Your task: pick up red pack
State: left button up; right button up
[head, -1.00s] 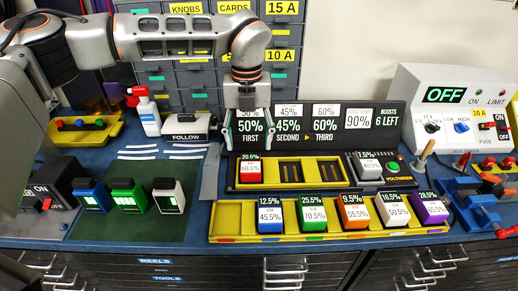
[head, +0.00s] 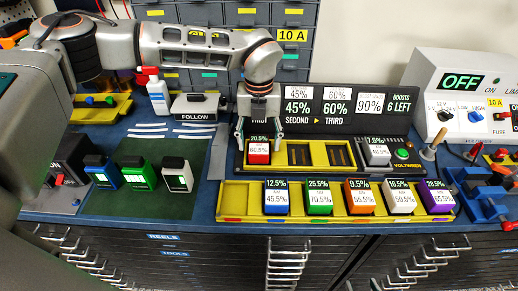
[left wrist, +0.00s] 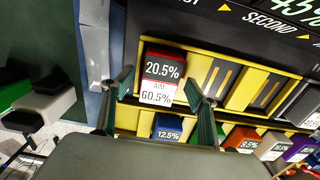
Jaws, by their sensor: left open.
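The red pack (head: 259,152) sits upright in the leftmost slot of the yellow and black charger (head: 291,170), with a label reading 20.5% and 60.5%. My left gripper (head: 257,138) is open above it, fingers pointing down on either side of the pack's top. In the left wrist view the red pack (left wrist: 162,76) lies between and just beyond the two open fingers (left wrist: 164,100), with a gap visible at the sides. Whether a finger touches it cannot be told. My right gripper is not in view.
A yellow tray (head: 240,213) with blue, green, orange, white and purple packs stands in front of the charger. A white pack (head: 377,153) sits in the charger's right part. The display board (head: 340,112) stands close behind. Blue, green and white packs stand left on a green mat (head: 135,208).

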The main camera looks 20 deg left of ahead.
pick_arm(q)
jog(key=shift+r, duration=0.1)
jog(key=c, duration=1.5)
